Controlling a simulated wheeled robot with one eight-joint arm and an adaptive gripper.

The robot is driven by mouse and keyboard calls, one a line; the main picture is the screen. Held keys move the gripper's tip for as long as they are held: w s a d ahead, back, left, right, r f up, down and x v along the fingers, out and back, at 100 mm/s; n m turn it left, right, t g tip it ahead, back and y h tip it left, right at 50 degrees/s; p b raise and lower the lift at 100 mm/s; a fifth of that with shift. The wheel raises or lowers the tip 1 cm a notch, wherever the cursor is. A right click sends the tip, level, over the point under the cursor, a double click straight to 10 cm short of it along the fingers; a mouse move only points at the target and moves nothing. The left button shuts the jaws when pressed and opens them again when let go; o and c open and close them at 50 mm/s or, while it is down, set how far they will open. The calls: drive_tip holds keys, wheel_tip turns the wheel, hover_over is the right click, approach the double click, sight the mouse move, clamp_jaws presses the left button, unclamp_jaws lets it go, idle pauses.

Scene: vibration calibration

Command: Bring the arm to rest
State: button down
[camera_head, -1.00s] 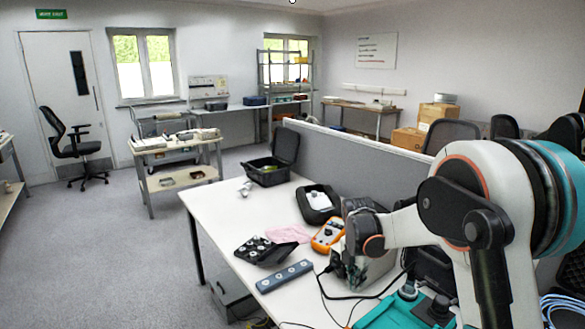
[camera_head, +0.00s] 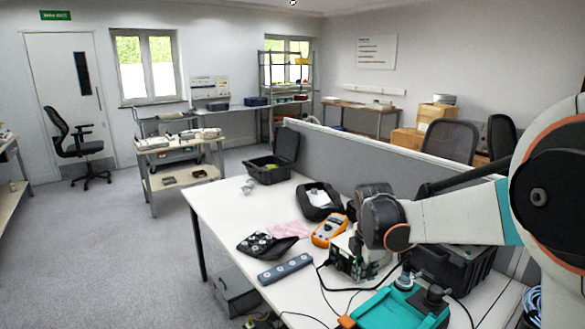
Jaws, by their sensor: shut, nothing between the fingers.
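My arm (camera_head: 460,219) comes in from the right edge and reaches left over the white workbench (camera_head: 225,208). Its white link lies nearly level and ends in a dark wrist joint (camera_head: 380,215) with an orange ring. The joint is in front of a metal device with green circuit boards (camera_head: 345,262) and partly covers it. No fingers of my gripper can be made out; they are hidden or out of view. I cannot tell whether the arm touches anything.
A teal case (camera_head: 400,308), an orange meter (camera_head: 329,230), a grey strip with round buttons (camera_head: 285,269), a black case of round parts (camera_head: 266,244) and loose cables crowd the bench. A grey partition (camera_head: 400,160) runs behind. The floor (camera_head: 110,250) at left is clear.

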drive_tip(key=s+r+m+t, duration=0.3)
drive_tip(key=s+r+m, duration=0.65)
drive_tip(key=s, duration=0.55)
drive_tip(key=s+f+m+t, duration=0.1)
drive_tip(key=s+m+t, duration=0.1)
drive_tip(key=s+m, duration=0.9)
drive_tip(key=shift+s+d+f+y, duration=0.25)
drive_tip(key=shift+s+d+y, duration=0.15)
drive_tip(key=shift+s, duration=0.7)
